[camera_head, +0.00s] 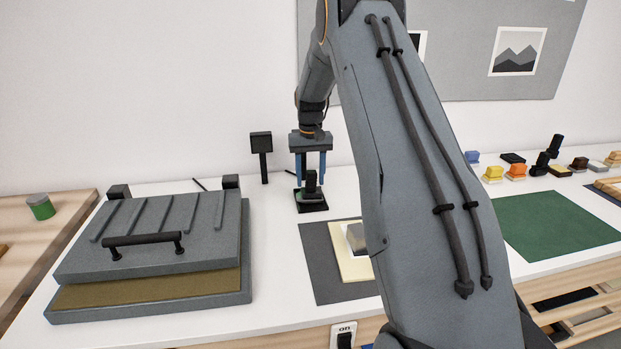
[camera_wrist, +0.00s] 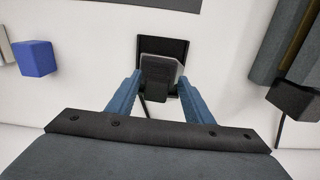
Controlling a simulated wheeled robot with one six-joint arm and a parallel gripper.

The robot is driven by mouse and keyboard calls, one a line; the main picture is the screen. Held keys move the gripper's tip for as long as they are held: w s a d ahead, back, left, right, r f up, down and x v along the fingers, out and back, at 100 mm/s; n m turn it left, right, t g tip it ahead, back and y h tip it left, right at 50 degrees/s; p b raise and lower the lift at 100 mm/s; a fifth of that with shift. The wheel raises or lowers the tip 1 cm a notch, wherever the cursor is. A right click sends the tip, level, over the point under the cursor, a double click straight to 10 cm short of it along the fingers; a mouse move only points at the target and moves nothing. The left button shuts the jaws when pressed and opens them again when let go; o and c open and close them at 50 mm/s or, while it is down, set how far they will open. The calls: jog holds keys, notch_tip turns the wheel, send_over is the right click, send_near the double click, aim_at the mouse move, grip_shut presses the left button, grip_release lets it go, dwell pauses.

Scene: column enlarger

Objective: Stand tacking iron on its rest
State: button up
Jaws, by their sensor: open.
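The wrist view shows a grey block (camera_wrist: 160,70) between the fingertips, over the black base (camera_wrist: 177,46). I cannot tell whether the fingers touch it, or exactly where iron and rest meet. A thin dark cord or rod runs from near it.
The grey press (camera_head: 150,235) with a black handle stands left. A black post (camera_head: 262,150) stands behind, near the wall. A dark mat (camera_head: 320,262) with a print lies in front. The green mat (camera_head: 560,225) and several small blocks lie right. Bare white table surrounds the black base.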

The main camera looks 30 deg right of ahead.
jog(key=shift+r+p, duration=1.5)
jog(key=shift+r, duration=2.35)
notch_tip(320, 180, up, 8)
jog(key=b, duration=0.3)
jog(key=shift+f, duration=0.1)
